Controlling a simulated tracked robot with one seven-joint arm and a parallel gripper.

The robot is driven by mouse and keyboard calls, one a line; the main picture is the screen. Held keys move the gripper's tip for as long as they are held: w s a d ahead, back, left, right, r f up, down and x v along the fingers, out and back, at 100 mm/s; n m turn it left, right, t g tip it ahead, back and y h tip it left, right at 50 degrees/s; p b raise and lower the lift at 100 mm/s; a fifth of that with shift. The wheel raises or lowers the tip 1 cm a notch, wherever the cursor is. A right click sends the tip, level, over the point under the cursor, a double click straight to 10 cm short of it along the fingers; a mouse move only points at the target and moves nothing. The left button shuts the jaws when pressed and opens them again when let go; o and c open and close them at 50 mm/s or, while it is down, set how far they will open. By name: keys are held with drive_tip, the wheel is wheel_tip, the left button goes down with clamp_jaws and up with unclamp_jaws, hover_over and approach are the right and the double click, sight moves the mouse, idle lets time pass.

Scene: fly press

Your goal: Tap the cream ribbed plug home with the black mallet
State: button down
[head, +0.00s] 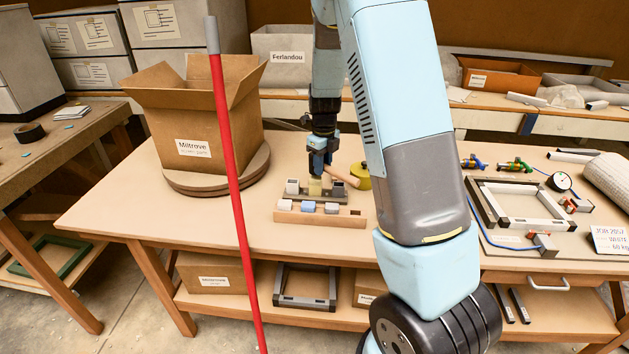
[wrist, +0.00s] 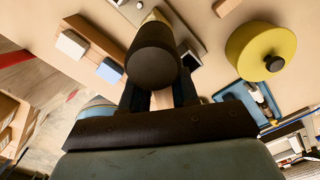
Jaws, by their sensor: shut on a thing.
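My gripper (head: 320,165) is over the middle of the table, shut on the black mallet. In the wrist view the mallet's dark round head (wrist: 153,58) lies just beyond my fingers (wrist: 158,97). Its wooden handle (head: 344,176) sticks out to the right of my gripper in the head view. A cream piece, apparently the ribbed plug (head: 315,187), stands directly below my gripper on a grey fixture (head: 300,196). In the wrist view a cream edge (wrist: 155,16) shows past the mallet head, which hides most of it. I cannot tell whether the mallet touches the plug.
A wooden rack (head: 320,218) with several pale and blue blocks stands in front of the fixture. A yellow round object with a black knob (wrist: 262,50) is close on the right. A cardboard box (head: 195,125) sits on a round board at left. A red pole (head: 231,170) crosses the foreground.

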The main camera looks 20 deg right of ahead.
drive_tip(key=shift+r, duration=0.15)
drive_tip(key=shift+r, duration=2.5)
drive_tip(key=shift+w+f, duration=0.1)
drive_tip(key=shift+w, duration=0.05)
